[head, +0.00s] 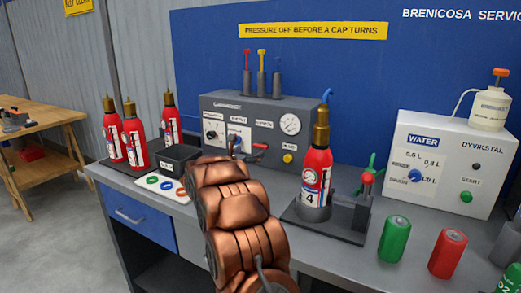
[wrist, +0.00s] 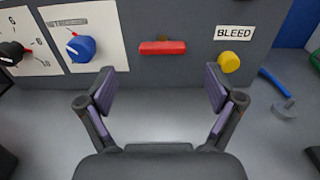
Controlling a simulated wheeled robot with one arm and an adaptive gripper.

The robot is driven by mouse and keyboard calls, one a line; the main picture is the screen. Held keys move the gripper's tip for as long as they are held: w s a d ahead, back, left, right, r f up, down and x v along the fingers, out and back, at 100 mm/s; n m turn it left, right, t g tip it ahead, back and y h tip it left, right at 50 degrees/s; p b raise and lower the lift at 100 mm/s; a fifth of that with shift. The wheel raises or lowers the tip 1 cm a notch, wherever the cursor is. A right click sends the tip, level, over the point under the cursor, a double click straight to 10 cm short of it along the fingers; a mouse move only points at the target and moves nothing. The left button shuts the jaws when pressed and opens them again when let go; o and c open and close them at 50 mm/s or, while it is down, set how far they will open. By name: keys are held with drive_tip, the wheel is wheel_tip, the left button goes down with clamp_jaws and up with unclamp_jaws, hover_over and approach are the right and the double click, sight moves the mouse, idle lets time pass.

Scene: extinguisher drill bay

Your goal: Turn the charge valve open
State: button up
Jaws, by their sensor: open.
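The charge valve shows as a red bar handle (wrist: 163,47) lying level across the grey panel, in the upper middle of the wrist view. In the head view the red handle (head: 260,146) sits on the charging console (head: 222,104), below a small label too small to read surely. My gripper (wrist: 162,85) is open and empty. Its two fingers stand wide apart, to the left and right of the handle and below it in the picture, not touching it. In the head view my copper-coloured arm hides the gripper and part of the console front.
A blue knob (wrist: 81,48) lies left of the handle and a yellow bleed button (wrist: 229,62) right of it. A gauge (head: 290,124) is on the console. A red extinguisher (head: 317,165) stands in a holder to the right. A black box (head: 180,157) stands left.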

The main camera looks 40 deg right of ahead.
sight(259, 146)
drive_tip(key=shift+d, duration=0.6)
drive_tip(key=shift+p+x, duration=0.95)
drive_tip(key=shift+x, duration=2.45)
drive_tip(key=c, duration=1.2)
